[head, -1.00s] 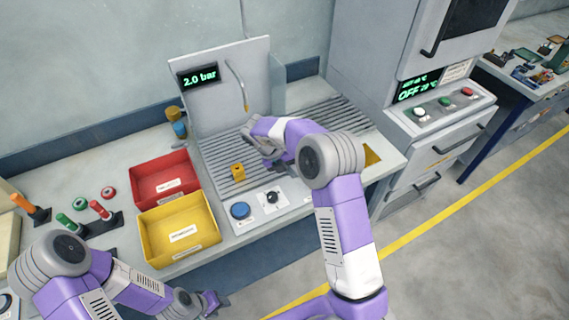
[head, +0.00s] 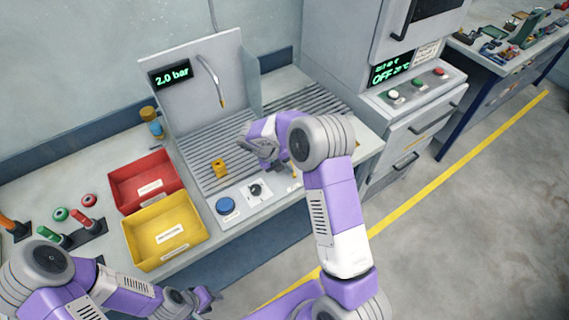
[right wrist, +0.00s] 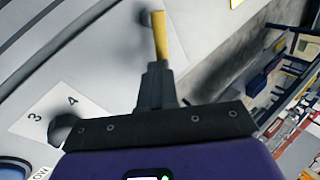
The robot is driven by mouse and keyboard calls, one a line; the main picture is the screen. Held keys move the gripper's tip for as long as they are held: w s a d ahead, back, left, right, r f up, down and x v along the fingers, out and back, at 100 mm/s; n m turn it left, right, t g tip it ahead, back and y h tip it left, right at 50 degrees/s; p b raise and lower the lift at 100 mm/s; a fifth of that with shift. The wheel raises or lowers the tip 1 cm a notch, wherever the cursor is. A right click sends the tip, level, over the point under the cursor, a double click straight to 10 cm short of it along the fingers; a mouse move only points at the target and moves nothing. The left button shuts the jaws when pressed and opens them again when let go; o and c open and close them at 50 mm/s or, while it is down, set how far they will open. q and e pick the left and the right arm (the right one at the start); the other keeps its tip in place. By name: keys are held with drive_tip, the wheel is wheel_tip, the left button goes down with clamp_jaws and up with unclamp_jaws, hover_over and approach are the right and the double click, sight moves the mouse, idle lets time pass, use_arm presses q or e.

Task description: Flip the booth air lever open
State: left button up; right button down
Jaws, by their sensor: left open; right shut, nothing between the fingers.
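The booth air lever (right wrist: 161,34) shows in the right wrist view as a yellow handle beside a round grey pivot. In the head view a small yellowish piece of it (head: 295,173) shows just right of my right gripper (head: 280,166). My right gripper (right wrist: 157,85) is shut and empty, with its fingertips right at the near end of the yellow handle; I cannot tell whether they touch. My left gripper (head: 207,298) is open and empty, low in front of the bench.
The panel holds a dial (head: 255,190) and a blue button (head: 225,206). A yellow block (head: 219,168) stands on the slatted grate. A red bin (head: 145,182) and a yellow bin (head: 165,232) sit left. A display (head: 172,75) reads 2.0 bar.

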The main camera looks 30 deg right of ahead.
drive_tip(key=shift+s+d+r+n+t+p, duration=0.2)
drive_tip(key=shift+s+d+n+t+p, duration=0.1)
drive_tip(key=shift+n+p, duration=0.25)
drive_tip(key=shift+s+d+r+n+t+p, duration=0.15)
drive_tip(key=shift+d+n+t+p, duration=0.2)
drive_tip(key=shift+n, duration=0.2)
drive_tip(key=shift+s+f+p, duration=0.1)
drive_tip(key=shift+p, duration=0.25)
drive_tip(key=shift+f, duration=0.15)
use_arm(q)
drive_tip(key=shift+r, duration=1.85)
use_arm(e)
drive_tip(key=shift+d, duration=0.2)
